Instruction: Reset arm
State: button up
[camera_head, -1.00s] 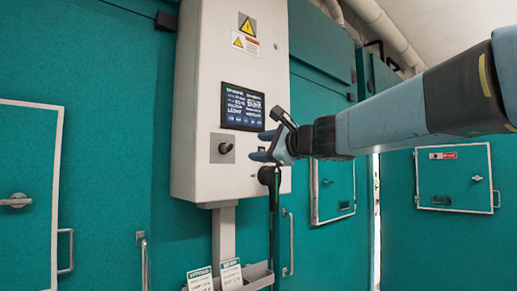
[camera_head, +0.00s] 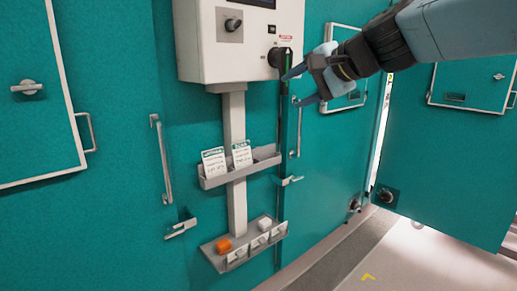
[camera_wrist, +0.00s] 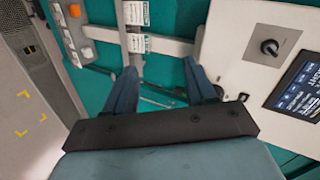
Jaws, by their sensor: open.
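My arm reaches in from the upper right in the head view. My gripper (camera_head: 296,88) is in front of the lower right corner of the white control box (camera_head: 200,62). Its two blue fingers are apart and I see nothing held between them. In the wrist view my gripper (camera_wrist: 160,82) also shows its fingers spread, with teal wall behind the gap.
A rack with two cards (camera_head: 214,183) and a lower tray (camera_head: 217,261) with an orange item (camera_head: 224,246) are fixed to the post below the box. Teal chamber doors with handles (camera_head: 161,160) stand around. An open door (camera_head: 450,160) is at right, with floor in front.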

jog(key=s+d+f+n+g+h, duration=0.2)
jog(key=s+d+f+n+h, duration=0.1)
jog(key=s+d+f, duration=0.4)
jog(key=s+d+f+n+g+h, duration=0.2)
jog(key=s+d+f+n+h, duration=0.2)
jog(key=s+d+f, duration=0.3)
notch_tip(320, 180, down, 4)
jog(key=shift+s+d+f+n+h, duration=0.3)
jog(key=shift+d+h, duration=0.1)
jog(key=shift+h, duration=0.2)
